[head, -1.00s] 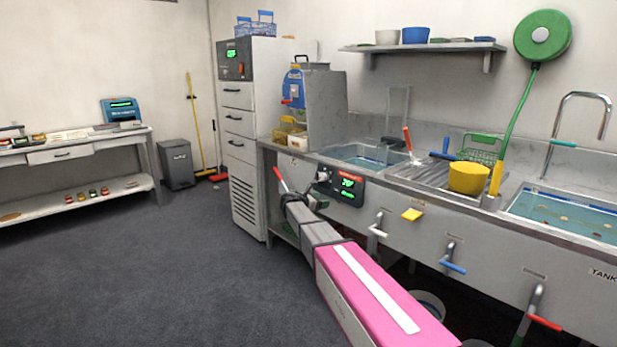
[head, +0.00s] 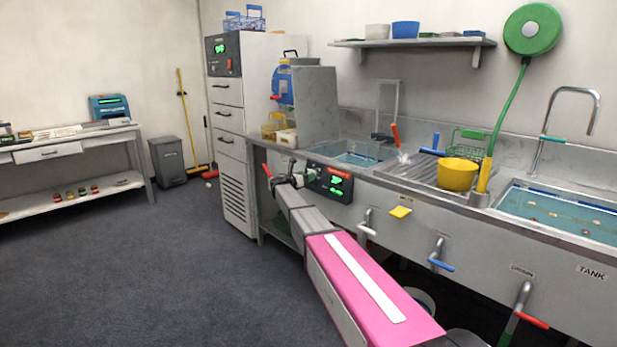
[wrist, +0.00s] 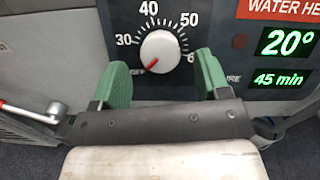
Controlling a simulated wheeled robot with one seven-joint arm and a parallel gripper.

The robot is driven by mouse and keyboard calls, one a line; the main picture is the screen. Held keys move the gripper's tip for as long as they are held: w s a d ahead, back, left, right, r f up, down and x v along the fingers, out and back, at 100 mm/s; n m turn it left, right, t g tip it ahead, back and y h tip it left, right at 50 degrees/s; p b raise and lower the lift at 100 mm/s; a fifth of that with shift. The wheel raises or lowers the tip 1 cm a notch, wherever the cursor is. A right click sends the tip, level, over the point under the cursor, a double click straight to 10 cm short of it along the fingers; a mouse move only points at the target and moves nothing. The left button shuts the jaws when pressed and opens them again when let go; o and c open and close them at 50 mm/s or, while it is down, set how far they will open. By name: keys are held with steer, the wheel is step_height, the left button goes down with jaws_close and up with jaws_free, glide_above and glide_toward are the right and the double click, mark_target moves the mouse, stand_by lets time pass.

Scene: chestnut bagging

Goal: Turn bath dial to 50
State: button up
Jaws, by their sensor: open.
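The bath dial (wrist: 163,52) is a round white knob on the dark water heater panel (wrist: 222,75). Its red mark points to the lower left, below the 30. Printed numbers 30, 40, 50 and 60 run around its top and right. My gripper (wrist: 162,66) is open, with one green finger on each side below the dial and visible gaps to it. The display reads 20° and 45 min. In the head view the panel (head: 331,195) is on the sink front, and my gripper (head: 299,180) is at its left side; the dial is hard to make out there.
A red-tipped lever (wrist: 30,112) is at the left of my gripper in the wrist view. The sink counter holds a yellow bowl (head: 458,175) and a drying rack. Tap levers stick out along the sink front, right of the panel.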

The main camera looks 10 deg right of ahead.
steer(key=shift+x, duration=1)
steer(key=c, duration=0.9)
